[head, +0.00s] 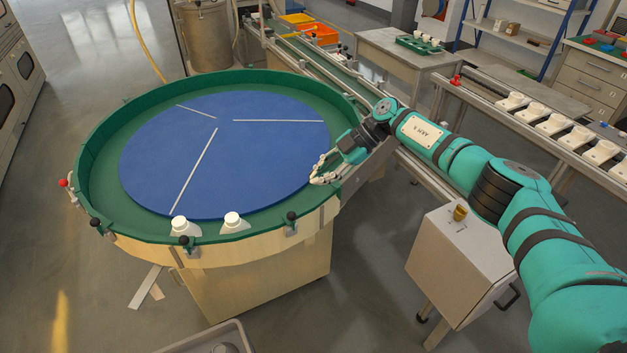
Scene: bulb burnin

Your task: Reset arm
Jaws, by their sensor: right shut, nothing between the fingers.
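My right arm comes in from the lower right, teal with black bands. Its right gripper (322,173) is over the right side of the round table (95,215), close to the green rim. The gripper's fingers are together and hold nothing. My left gripper is not in view.
The round table has a blue disc (170,140) with white strips. Two white bulb holders (181,227) (233,221) stand at its front rim. A grey cabinet (440,245) stands below my arm. A conveyor with several white holders (553,125) is at the right.

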